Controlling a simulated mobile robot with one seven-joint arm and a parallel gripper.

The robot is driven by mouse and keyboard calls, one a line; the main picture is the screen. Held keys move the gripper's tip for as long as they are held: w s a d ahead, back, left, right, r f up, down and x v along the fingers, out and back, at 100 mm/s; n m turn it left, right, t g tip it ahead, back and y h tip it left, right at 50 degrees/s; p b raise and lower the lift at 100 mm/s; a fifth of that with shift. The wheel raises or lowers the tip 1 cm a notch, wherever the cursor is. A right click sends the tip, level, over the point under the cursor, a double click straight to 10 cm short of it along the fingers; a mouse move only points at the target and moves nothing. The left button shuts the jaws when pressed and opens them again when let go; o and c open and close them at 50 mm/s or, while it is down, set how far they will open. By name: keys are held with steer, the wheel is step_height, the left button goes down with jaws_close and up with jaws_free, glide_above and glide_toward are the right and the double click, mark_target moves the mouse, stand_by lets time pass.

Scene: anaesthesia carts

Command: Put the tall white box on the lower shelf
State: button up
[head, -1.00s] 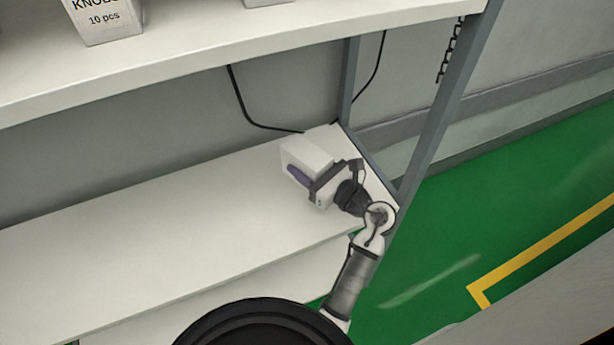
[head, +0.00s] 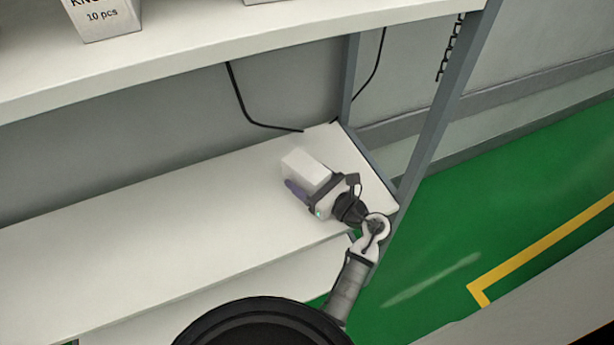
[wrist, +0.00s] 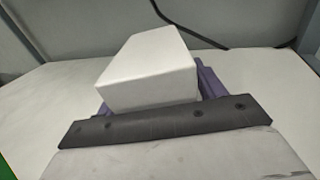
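The tall white box (head: 306,167) is at the right end of the lower shelf (head: 180,210), low over it or on it. Contact with the shelf is hidden. My gripper (head: 309,188) is at the box's near side, with a purple finger along its lower left. In the wrist view the white box (wrist: 150,75) lies between my two purple fingers, close to both. The box hides most of the left finger, so I cannot tell whether they press on it. A small green light shows on my gripper.
An upper shelf (head: 230,42) with a labelled box (head: 105,18) overhangs the back. A grey post (head: 432,120) stands at the right end, and a black cable (head: 240,100) hangs behind. The lower shelf is clear to the left.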

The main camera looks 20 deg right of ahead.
steer(key=shift+r, duration=0.15)
steer(key=shift+r+p, duration=0.2)
steer(key=shift+p, duration=0.15)
steer(key=b+v, duration=0.1)
steer(key=v, duration=0.4)
steer(key=b+v, duration=0.2)
steer(key=v, duration=0.4)
steer(key=shift+d+f, duration=0.1)
steer(key=shift+f, duration=0.1)
steer(key=shift+s+d, duration=0.15)
steer(key=shift+s, duration=0.3)
